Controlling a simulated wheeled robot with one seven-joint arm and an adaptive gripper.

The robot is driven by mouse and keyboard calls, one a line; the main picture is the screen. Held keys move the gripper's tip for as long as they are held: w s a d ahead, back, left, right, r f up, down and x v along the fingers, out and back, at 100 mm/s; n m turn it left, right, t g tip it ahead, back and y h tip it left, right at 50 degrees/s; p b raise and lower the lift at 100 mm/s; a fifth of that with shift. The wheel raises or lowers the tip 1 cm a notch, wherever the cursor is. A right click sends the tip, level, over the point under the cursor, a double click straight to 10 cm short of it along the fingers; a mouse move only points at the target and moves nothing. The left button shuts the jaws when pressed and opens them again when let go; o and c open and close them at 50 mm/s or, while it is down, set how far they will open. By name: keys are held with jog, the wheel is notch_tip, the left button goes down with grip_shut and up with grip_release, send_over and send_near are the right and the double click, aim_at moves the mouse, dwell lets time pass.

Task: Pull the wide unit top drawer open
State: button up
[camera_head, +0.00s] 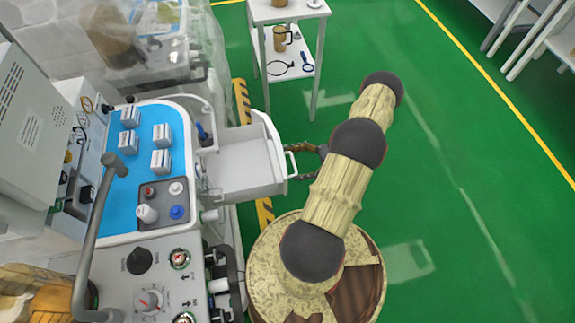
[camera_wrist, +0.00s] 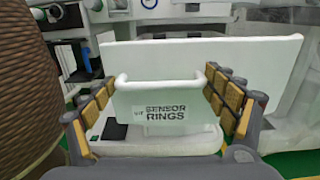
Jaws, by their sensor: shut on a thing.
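The white drawer (camera_head: 238,166) stands pulled out from the front of the cart, and its interior looks empty. Its white handle (camera_head: 292,164) faces right, toward my arm. In the wrist view the drawer front (camera_wrist: 250,62) fills the middle, with the handle (camera_wrist: 160,84) and a "SENSOR RINGS" label (camera_wrist: 166,114) below its bar. My gripper (camera_head: 298,160) is at the handle, partly hidden by my arm.
The cart top carries a blue mat (camera_head: 142,190) with several small boxes and a grey tray (camera_head: 161,208) of vials. A white trolley (camera_head: 288,12) with a mug (camera_head: 280,38) stands behind the drawer. Green floor (camera_head: 460,190) is clear at the right.

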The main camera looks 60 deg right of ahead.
jog(key=shift+d+r, duration=0.25)
jog(key=shift+d, duration=0.15)
jog(key=o, duration=1.4)
jog(key=shift+w, duration=0.1)
jog(key=shift+a+f, duration=0.2)
jog(key=shift+a, duration=0.05)
jog(key=v, duration=1.2)
